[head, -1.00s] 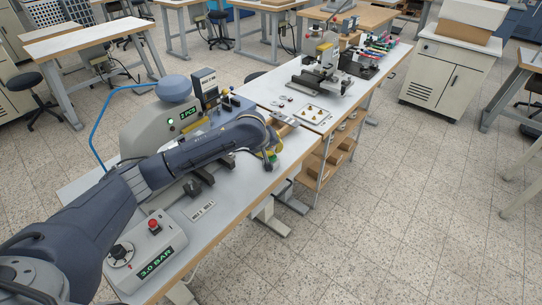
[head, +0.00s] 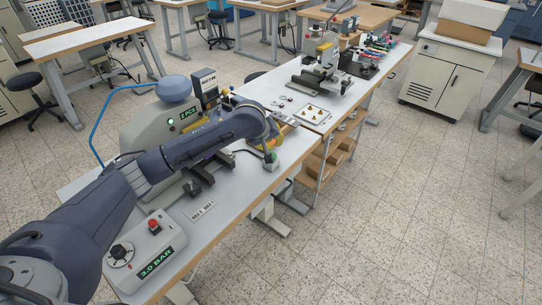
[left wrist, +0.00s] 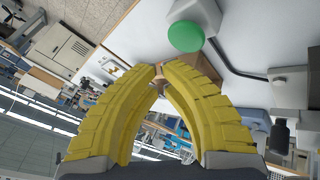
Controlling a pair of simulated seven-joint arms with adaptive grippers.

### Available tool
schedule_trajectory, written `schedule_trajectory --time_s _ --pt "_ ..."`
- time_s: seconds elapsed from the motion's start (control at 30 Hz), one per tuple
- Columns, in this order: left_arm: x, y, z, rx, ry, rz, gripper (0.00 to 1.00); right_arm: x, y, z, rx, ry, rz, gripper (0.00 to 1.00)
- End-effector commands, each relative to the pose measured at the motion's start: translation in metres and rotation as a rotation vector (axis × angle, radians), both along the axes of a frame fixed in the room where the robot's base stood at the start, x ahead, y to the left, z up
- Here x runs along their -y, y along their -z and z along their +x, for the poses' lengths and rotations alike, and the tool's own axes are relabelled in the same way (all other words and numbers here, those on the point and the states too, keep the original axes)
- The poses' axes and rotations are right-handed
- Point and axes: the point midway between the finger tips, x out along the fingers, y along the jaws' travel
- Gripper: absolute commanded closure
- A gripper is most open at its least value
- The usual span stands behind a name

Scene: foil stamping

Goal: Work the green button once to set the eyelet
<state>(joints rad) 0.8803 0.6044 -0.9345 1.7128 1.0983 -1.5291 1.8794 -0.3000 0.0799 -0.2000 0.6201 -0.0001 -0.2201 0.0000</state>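The green button (head: 270,156) sits on a small grey box near the front edge of the white bench in the head view. It shows larger in the left wrist view as a round green cap (left wrist: 186,36) on a pale housing, beyond the fingertips. My left gripper (head: 262,143) is just behind and left of the button, partly hidden by my own wrist. In the left wrist view its yellow fingers (left wrist: 160,68) arch together and nearly meet at the tips, with nothing clearly held. The tips look apart from the button. My right gripper is in neither view.
A large grey press (head: 150,128) with a green-lit display stands behind my left arm. A control box (head: 146,250) with a red button and "3.0 BAR" display is at the near left. A white tray (head: 312,114) with small brass-coloured pieces lies on the bench farther right.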

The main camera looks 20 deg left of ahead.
Motion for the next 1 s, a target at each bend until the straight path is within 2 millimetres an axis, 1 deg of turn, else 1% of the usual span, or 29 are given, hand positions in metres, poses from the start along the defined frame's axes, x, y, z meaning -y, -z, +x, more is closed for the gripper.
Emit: schedule_trajectory --time_s 0.03,0.2,0.43,1.0 --pt "0.000 -0.006 0.000 0.002 0.000 0.001 1.00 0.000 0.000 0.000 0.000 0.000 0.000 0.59" --pt "0.000 -0.019 0.000 0.002 -0.001 0.001 1.00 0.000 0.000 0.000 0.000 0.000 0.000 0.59" --pt "0.000 -0.034 0.000 0.002 0.000 0.001 1.00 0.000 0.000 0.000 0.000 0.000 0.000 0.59" --pt "0.000 -0.036 0.000 0.001 0.000 0.000 1.00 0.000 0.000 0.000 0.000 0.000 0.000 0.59"
